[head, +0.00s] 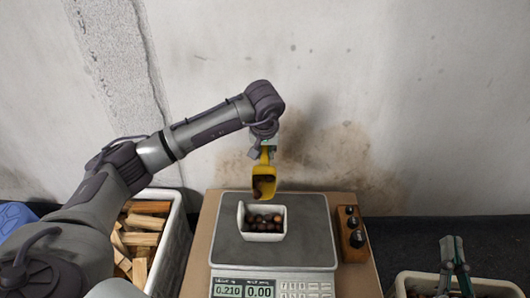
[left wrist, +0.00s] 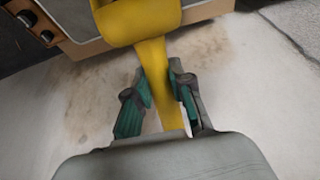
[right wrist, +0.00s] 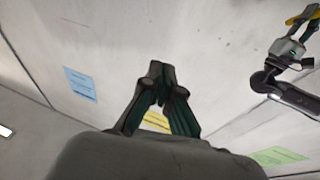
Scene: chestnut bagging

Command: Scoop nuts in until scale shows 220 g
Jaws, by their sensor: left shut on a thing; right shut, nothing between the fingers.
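My left gripper (head: 266,146) is shut on the handle of a yellow scoop (head: 264,184), held above the back edge of a white tray (head: 262,236). The scoop is tilted steeply, with a dark brown patch in its bowl. In the left wrist view the fingers (left wrist: 162,88) clasp the yellow handle (left wrist: 155,75). The tray holds several brown nuts (head: 262,222) and stands on the scale (head: 310,255). The scale's left display (head: 228,291) reads 0.210, the other 0.00. My right gripper (head: 453,240) is shut and empty at the lower right; its fingertips (right wrist: 158,72) meet in the right wrist view.
A wooden block with dark weights (head: 352,240) stands right of the scale. A white crate (head: 415,281) is at the lower right, its contents mostly out of view. A white crate with firewood (head: 175,240) stands at the left. The wall (head: 400,100) is close behind.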

